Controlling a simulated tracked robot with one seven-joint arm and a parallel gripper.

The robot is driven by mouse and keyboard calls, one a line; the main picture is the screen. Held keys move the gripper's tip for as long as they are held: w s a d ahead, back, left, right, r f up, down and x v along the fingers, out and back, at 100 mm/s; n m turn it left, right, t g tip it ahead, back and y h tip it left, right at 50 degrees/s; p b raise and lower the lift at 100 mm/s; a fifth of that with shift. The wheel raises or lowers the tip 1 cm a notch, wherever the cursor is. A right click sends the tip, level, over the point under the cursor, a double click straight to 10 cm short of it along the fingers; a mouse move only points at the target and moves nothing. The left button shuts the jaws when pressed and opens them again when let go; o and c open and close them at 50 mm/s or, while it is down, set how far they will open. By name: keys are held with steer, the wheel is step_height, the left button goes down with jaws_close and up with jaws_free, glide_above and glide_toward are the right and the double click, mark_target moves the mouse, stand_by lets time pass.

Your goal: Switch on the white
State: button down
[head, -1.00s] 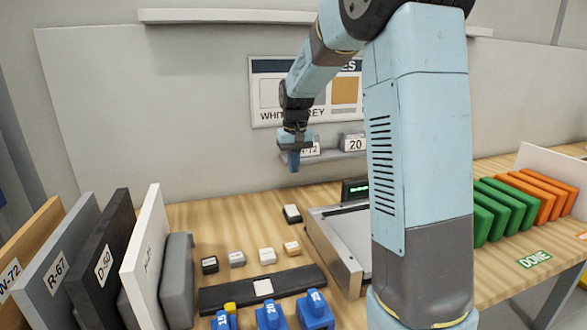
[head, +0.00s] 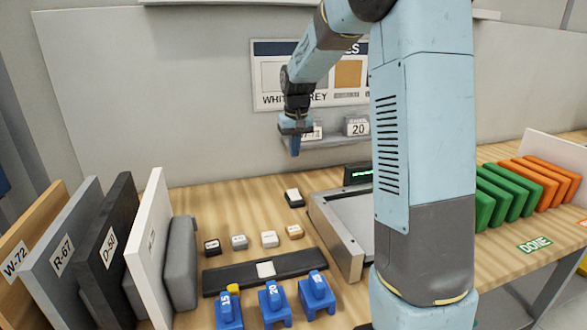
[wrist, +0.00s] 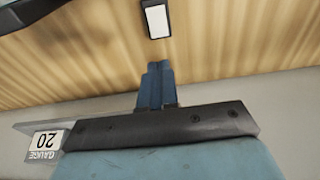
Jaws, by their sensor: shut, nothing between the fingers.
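Four-sided small blocks stand in a row on the bench in the head view: black (head: 212,247), grey (head: 239,242), white (head: 269,240) and tan (head: 295,232). Behind them lies a black-framed piece with a white face (head: 294,198). It also shows in the wrist view (wrist: 157,19), beyond my fingertips. My gripper (head: 295,147) is shut and empty, with blue fingers pointing down. It is high near the back wall, above and behind the white-faced piece, touching nothing. The fingers also show in the wrist view (wrist: 155,78).
A black strip with a white square (head: 266,270) and several blue numbered pieces (head: 273,304) lie in front. Labelled boards (head: 62,255) stand at left. A metal-framed tray (head: 345,240) is at right, partly behind my arm. A gauge shelf (head: 340,140) is near my gripper.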

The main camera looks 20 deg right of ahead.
mark_target(292, 191)
steer(key=f, duration=0.4)
steer(key=w+f, duration=0.1)
steer(key=f, duration=0.3)
steer(key=w+f, duration=0.1)
steer(key=f, duration=0.4)
steer(key=shift+f, duration=0.1)
steer(key=shift+s, duration=0.1)
steer(key=shift+d+f, duration=0.2)
steer(key=shift+d, duration=0.05)
steer(key=shift+a, duration=0.3)
steer(key=shift+s+r, duration=0.1)
steer(key=shift+s+r, duration=0.25)
steer(key=shift+s, duration=0.35)
